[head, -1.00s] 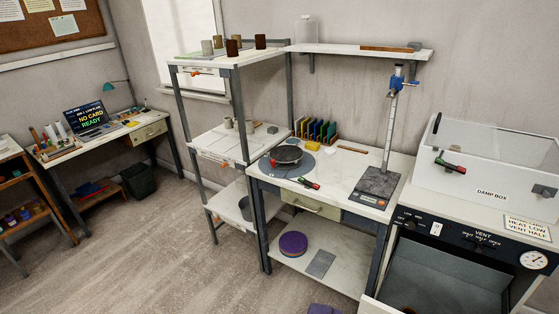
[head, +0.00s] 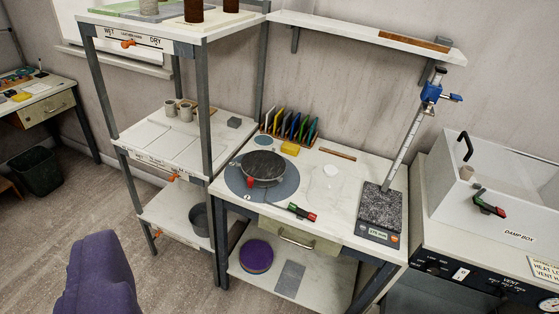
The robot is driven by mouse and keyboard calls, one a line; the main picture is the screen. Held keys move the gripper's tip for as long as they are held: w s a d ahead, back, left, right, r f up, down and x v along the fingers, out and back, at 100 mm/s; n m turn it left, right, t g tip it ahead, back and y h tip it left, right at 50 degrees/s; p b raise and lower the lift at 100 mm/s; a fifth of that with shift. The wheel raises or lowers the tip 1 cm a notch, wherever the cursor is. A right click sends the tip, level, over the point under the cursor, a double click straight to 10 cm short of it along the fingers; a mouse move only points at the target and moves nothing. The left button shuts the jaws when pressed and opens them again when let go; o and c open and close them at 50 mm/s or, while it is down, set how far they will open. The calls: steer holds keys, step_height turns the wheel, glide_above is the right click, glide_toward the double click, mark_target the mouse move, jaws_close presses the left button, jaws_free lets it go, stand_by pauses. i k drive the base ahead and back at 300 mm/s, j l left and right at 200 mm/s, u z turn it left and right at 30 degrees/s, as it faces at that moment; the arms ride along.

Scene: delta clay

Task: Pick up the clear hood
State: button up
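A see-through cover with a black handle (head: 465,147) is on the box labelled DAMP BOX (head: 490,208) at the right. It looks like the clear hood, but I cannot tell for sure. The right side of this box is cut off by the picture edge. A small device with red and green parts (head: 489,205) is on the box's front. My gripper is not in view, so its state does not show.
The worktable (head: 335,222) carries a dark round dish (head: 263,167), a colored rack (head: 290,125) and a scale with a tall column (head: 381,213). A shelf rack (head: 175,155) stands left. An unclear purple shape (head: 95,275) fills the lower left. Floor shows left.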

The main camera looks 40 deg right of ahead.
mark_target(327, 183)
steer(key=i+z, duration=0.2)
steer(key=i, duration=0.4)
steer(key=i+j+z, duration=0.2)
steer(key=i, duration=0.4)
steer(key=i+l+z, duration=0.15)
steer(key=i+z, duration=0.25)
steer(key=i, duration=0.25)
steer(key=i+j+z, duration=0.1)
steer(key=i+z, duration=0.35)
steer(key=i, duration=0.2)
